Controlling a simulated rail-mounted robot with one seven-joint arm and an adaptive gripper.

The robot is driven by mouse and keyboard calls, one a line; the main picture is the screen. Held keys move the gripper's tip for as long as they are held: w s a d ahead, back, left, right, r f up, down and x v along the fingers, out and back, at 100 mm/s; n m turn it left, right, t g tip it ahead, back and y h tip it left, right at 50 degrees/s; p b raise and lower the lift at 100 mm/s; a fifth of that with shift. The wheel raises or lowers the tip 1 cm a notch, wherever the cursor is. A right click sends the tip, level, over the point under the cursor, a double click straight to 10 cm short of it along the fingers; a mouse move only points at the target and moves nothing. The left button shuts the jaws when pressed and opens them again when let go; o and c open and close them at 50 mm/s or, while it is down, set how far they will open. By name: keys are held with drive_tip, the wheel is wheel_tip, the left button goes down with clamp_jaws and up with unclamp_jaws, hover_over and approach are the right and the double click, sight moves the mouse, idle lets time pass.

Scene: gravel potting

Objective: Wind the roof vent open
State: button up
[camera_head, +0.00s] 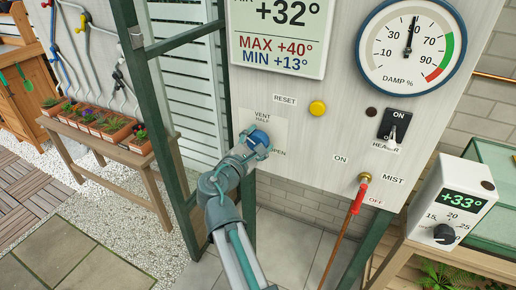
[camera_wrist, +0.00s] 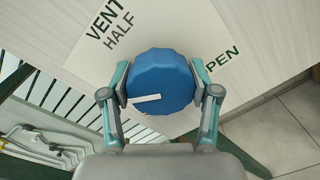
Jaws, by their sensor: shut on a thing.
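The vent knob (camera_wrist: 160,78) is blue and faceted, with a white pointer mark on its face. It sits on a white label plate (camera_head: 262,124) reading VENT, HALF and OPEN; part of the lettering is hidden behind my gripper and the knob. In the wrist view the white mark lies left of the knob's middle, toward the lower left. My gripper (camera_wrist: 160,84) is shut on the knob, with one finger pad against each side. In the head view the knob (camera_head: 258,139) shows just beyond my fingers.
On the same panel are a yellow RESET button (camera_head: 317,108), a HEATER switch (camera_head: 394,125) and a red-handled MIST lever (camera_head: 359,194). A thermostat (camera_head: 450,205) stands at the right. A bench with potted plants (camera_head: 100,122) stands at the left, beyond a green frame post.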

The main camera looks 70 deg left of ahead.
drive_tip(key=m+b, duration=0.7)
drive_tip(key=shift+f, duration=0.25)
drive_tip(key=m+b, duration=0.3)
drive_tip(key=shift+m+g+b, duration=0.3)
drive_tip(key=shift+m+b, duration=0.05)
drive_tip(key=shift+m, duration=0.05)
drive_tip(key=m+b, duration=0.3)
drive_tip(key=shift+y+b, duration=0.3)
drive_tip(key=shift+b, duration=0.05)
drive_tip(key=m+b, duration=0.3)
drive_tip(key=shift+m+b, duration=0.35)
drive_tip(key=shift+m, duration=0.05)
drive_tip(key=m+b, duration=0.3)
drive_tip(key=b, duration=0.1)
drive_tip(key=shift+f+m, duration=0.1)
drive_tip(key=shift+m, duration=0.2)
drive_tip(key=m+b, duration=0.4)
drive_tip(key=shift+y, duration=0.3)
drive_tip(key=shift+r+m+b, duration=0.2)
drive_tip(key=shift+m+b, duration=1.3)
drive_tip(key=shift+m, duration=0.2)
